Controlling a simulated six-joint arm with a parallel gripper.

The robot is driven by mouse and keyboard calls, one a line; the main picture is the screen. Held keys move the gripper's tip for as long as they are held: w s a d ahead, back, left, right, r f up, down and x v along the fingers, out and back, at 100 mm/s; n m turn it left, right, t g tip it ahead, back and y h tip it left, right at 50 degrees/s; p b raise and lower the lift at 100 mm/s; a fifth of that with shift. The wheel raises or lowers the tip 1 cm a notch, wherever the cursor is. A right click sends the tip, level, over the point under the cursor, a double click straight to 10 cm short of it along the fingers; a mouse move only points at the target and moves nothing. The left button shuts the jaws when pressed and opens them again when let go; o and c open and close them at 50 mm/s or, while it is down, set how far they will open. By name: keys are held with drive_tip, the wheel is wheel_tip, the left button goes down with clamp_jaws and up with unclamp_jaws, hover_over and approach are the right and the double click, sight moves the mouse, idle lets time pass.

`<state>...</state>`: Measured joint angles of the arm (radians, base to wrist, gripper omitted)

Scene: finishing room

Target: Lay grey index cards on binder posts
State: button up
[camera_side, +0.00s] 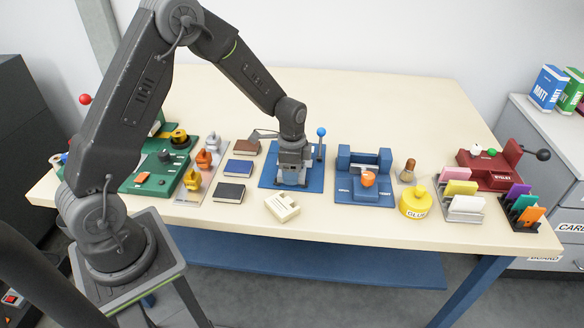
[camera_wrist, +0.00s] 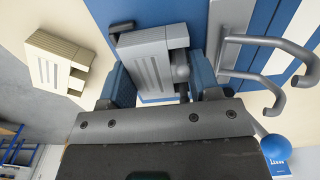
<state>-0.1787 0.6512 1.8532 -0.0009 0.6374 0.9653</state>
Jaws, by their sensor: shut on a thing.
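My gripper (camera_side: 291,180) is low over a blue binder board (camera_side: 268,181) in the middle of the table. In the wrist view, my gripper (camera_wrist: 162,72) is shut on a grey slotted block (camera_wrist: 146,58), which I take to be the grey index cards. In the side view my gripper hides this block. Bent grey rods (camera_wrist: 262,78), perhaps the binder posts, rise to the right of the block in the wrist view. I cannot tell whether the block touches the board or rods.
A cream slotted block (camera_side: 283,207) lies in front of the board. A blue-knobbed lever (camera_side: 321,134) stands at its right. Books (camera_side: 229,192) lie left; a blue press (camera_side: 364,188), yellow glue pot (camera_side: 416,203) and card racks (camera_side: 463,208) stand right. The back of the table is clear.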

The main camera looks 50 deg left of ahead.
drive_tip(key=shift+f, duration=0.1)
drive_tip(key=o, duration=0.6)
drive_tip(key=shift+r, duration=5.5)
drive_tip(key=s+d+r+n+t, duration=0.3)
drive_tip(key=s+d+r+n, duration=0.2)
drive_tip(key=s+r, duration=0.65)
drive_tip(key=s+d+n+t, duration=0.1)
drive_tip(key=s, duration=0.2)
drive_tip(key=s+r+n, duration=0.1)
drive_tip(key=s, duration=0.3)
drive_tip(key=s+d+r+n+t, duration=0.1)
drive_tip(key=s+n, duration=0.1)
drive_tip(key=s, duration=0.2)
drive_tip(key=shift+s+d+r+t, duration=0.15)
drive_tip(key=shift+d+r+t, duration=0.05)
drive_tip(key=shift+d+t, duration=0.15)
